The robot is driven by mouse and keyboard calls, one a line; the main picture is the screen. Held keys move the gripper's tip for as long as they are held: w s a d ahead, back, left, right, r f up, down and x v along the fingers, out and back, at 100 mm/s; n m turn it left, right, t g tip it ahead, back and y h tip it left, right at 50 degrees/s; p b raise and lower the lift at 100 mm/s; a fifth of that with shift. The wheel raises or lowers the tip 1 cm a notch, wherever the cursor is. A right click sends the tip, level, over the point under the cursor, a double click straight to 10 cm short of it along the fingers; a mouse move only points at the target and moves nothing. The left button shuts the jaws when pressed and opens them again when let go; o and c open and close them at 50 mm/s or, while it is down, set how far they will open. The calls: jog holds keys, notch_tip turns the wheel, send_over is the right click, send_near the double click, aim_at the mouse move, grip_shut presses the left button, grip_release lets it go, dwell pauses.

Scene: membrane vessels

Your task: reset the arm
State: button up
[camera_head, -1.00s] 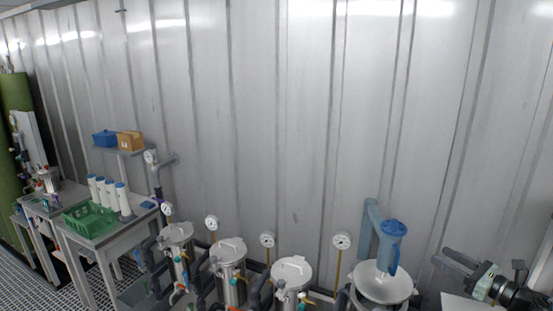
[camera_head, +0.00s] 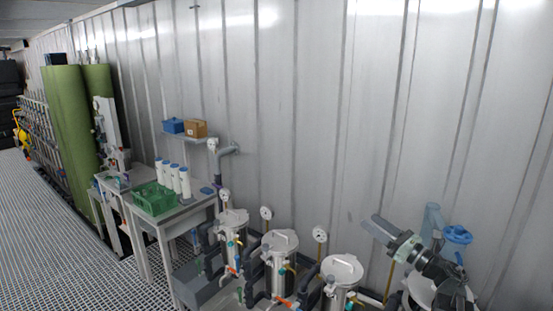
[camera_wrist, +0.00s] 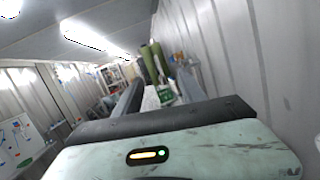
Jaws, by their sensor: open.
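My gripper (camera_head: 377,228) is at the lower right of the head view, raised in front of the corrugated wall. Its grey fingers point up and to the left. In the wrist view the two dark fingers (camera_wrist: 152,97) stand apart with nothing between them. Behind my arm is an open vessel (camera_head: 424,290) with a blue-topped part (camera_head: 458,235) standing at it; my arm hides much of both.
Steel membrane vessels (camera_head: 281,262) with gauges line the wall. Left of them a table (camera_head: 185,215) holds a green crate (camera_head: 154,199) and several white cartridges. A shelf above bears blue and brown boxes. The grated floor (camera_head: 60,240) at left is clear.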

jog(key=w+a+r+m+t+h+b, duration=0.1)
jog(key=w+a+m+t+h, duration=0.4)
jog(key=w+a+m, duration=0.45)
notch_tip(320, 180, down, 12)
jog(key=w+m+g+h, duration=0.2)
jog(key=m+g+h, duration=0.3)
jog(key=m+h, duration=0.85)
jog(key=s+a+f+m+g+y+b, duration=0.1)
jog(key=s+a+f+m+g+y, duration=0.1)
jog(key=s+f+m+g, duration=0.45)
jog(key=s+a+f+m+g+y, duration=0.2)
jog(key=s+f+m+g, duration=0.15)
jog(key=f+m, duration=0.5)
jog(key=s+a+f+m+g+y, duration=0.1)
jog(key=s+f+m+g, duration=0.1)
jog(key=s, duration=0.5)
jog(key=s+a+f+m+g+y, duration=0.1)
jog(key=s+a+f+m+g, duration=0.1)
jog(key=s+f+g, duration=0.2)
jog(key=s, duration=0.3)
jog(key=shift+s+a, duration=0.15)
jog(key=shift+a, duration=0.05)
jog(key=shift+d, duration=0.1)
